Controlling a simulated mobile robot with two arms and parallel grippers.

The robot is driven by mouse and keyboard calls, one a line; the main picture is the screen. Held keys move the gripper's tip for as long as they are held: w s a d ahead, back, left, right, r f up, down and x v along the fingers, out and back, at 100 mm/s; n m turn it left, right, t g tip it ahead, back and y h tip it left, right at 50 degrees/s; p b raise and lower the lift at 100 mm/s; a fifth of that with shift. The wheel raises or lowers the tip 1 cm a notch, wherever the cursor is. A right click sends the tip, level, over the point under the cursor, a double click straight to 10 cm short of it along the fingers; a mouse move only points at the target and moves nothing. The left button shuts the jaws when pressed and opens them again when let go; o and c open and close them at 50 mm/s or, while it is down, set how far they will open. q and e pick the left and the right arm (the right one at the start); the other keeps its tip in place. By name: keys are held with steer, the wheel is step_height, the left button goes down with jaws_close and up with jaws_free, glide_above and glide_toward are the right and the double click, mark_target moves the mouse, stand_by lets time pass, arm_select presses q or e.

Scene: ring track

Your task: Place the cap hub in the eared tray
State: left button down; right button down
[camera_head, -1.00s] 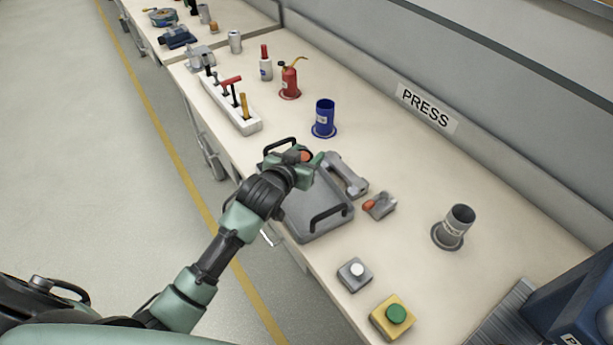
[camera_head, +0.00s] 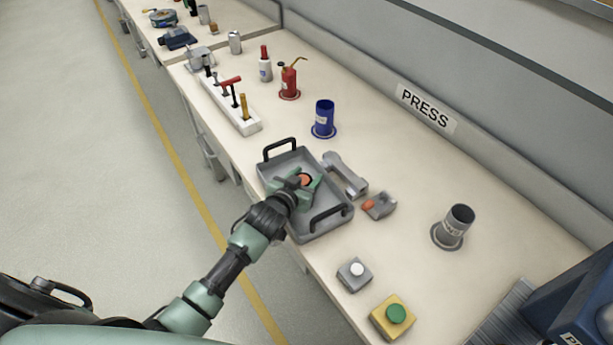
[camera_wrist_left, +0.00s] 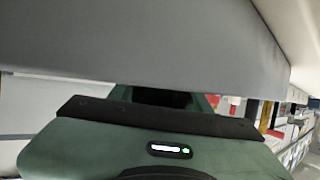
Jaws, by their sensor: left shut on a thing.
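The eared tray (camera_head: 331,217) is a shallow grey tray with a black handle at each end, standing at the front edge of the bench. My left gripper (camera_head: 306,184) is over the tray's interior, shut on a round orange-topped part with a dark rim, which I take as the cap hub (camera_head: 304,180). The gripper's green fingers hide most of the hub's sides. I cannot tell whether the hub touches the tray floor. In the left wrist view a large grey surface fills the top above my green gripper body, and the hub cannot be made out. My right gripper is not in view.
Behind the tray lie a grey bracket (camera_head: 345,176) and a small grey part with an orange end (camera_head: 379,205). A blue cup (camera_head: 324,118), a grey cup (camera_head: 454,226), a tool rack (camera_head: 232,105) and two button boxes (camera_head: 354,274) (camera_head: 393,317) stand around. The bench behind the bracket is clear.

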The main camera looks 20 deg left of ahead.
arm_select(q)
steer(key=c, duration=0.7)
jaws_free()
steer(key=shift+o, duration=0.2)
steer(key=shift+s+r, duration=0.15)
steer(key=v, duration=1.1)
steer(key=shift+s+a+r, duration=0.15)
steer(key=shift+s, duration=0.2)
